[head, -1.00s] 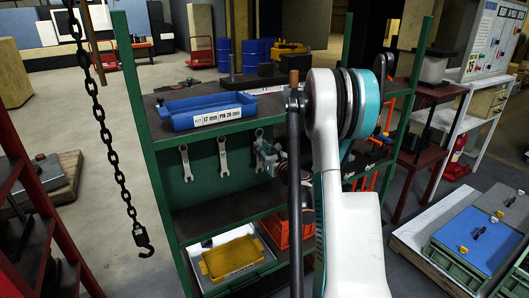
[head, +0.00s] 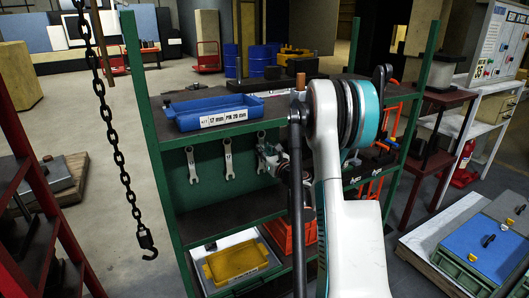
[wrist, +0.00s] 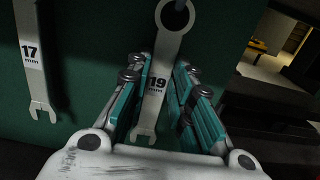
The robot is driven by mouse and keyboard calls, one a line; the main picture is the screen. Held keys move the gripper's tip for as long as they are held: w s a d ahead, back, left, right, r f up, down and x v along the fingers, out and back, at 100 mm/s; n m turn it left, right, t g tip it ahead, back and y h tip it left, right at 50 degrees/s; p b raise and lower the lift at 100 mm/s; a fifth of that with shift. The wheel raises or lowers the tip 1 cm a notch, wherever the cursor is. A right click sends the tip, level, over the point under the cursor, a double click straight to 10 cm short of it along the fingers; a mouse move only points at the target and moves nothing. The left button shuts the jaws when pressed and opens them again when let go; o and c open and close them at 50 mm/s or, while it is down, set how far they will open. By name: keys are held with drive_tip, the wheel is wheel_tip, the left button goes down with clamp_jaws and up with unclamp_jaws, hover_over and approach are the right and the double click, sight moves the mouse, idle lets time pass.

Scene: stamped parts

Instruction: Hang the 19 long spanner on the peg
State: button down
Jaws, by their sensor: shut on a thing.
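The 19 mm long spanner (wrist: 156,84) is upright between my gripper's fingers (wrist: 164,66) in the wrist view, its open jaw down and its ring end at the top. A dark peg (wrist: 178,6) shows at the ring's opening; I cannot tell how far the ring is over it. My gripper is shut on the spanner's shank, close in front of the green panel (wrist: 90,75). In the head view my gripper (head: 268,160) is small and partly hidden by my arm.
A 17 mm spanner (wrist: 33,62) hangs to the left on the panel. Another spanner (head: 192,165) hangs further left in the head view. A blue bin (head: 212,112) stands on the shelf above; a yellow tray (head: 237,262) is below. A chain (head: 115,140) hangs at the left.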

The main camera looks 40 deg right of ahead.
idle(0.4)
drive_tip(key=c, duration=1.3)
unclamp_jaws()
drive_tip(key=shift+c, duration=0.2)
drive_tip(key=v, duration=1.2)
